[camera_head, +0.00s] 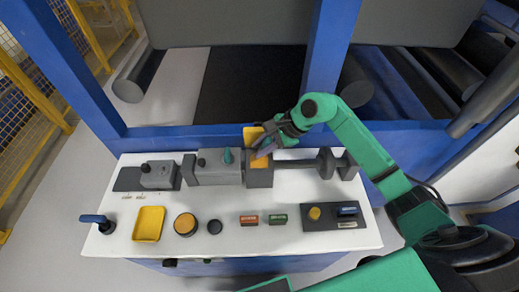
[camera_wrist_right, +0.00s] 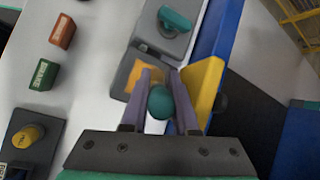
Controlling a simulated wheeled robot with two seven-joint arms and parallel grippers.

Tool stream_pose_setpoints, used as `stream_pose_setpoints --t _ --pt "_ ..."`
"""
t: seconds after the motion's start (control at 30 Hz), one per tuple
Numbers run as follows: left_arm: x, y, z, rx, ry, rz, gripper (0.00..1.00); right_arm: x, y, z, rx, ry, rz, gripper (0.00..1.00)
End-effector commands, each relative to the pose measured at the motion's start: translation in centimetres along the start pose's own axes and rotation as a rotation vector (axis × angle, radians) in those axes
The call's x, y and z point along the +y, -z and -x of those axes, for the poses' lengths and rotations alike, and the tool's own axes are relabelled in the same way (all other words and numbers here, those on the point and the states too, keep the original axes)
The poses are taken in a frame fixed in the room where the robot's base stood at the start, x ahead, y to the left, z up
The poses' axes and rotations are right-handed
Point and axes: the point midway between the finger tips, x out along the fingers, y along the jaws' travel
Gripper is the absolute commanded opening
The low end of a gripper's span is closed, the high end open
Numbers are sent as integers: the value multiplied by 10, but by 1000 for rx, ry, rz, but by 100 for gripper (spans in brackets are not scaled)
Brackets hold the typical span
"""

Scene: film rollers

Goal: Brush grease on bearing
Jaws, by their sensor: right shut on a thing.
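My right gripper (camera_head: 268,149) is over the grey bearing housing (camera_head: 259,178) in the middle of the machine. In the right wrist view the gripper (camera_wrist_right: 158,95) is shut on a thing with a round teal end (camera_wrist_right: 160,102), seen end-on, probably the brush. Its lower part is hidden, so I cannot tell whether it touches the bearing. An orange-yellow surface (camera_wrist_right: 145,75) shows at the housing, partly behind the fingers. A yellow cover (camera_wrist_right: 204,84) stands raised beside the fingers and also shows in the head view (camera_head: 252,133). My left gripper is not in view.
A grey housing with a teal handle (camera_head: 227,156) is left of the gripper, and a grey shaft (camera_head: 298,163) runs right. A yellow tray (camera_head: 148,224), a round orange-topped container (camera_head: 185,224) and red (camera_head: 249,219) and green (camera_head: 278,219) blocks are in front. A blue frame (camera_head: 185,139) stands behind.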

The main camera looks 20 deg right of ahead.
Motion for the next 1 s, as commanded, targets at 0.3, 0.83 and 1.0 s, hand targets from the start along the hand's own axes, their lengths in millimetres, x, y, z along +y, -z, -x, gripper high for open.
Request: stream_pose_setpoints --t 0.3,0.83,1.0 --pt "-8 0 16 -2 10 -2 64 -13 -10 29 3 6 -4 0" --pt "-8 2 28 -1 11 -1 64 -24 -20 58 5 10 -11 0" --pt "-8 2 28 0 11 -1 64 -24 -20 58 5 10 -11 0"
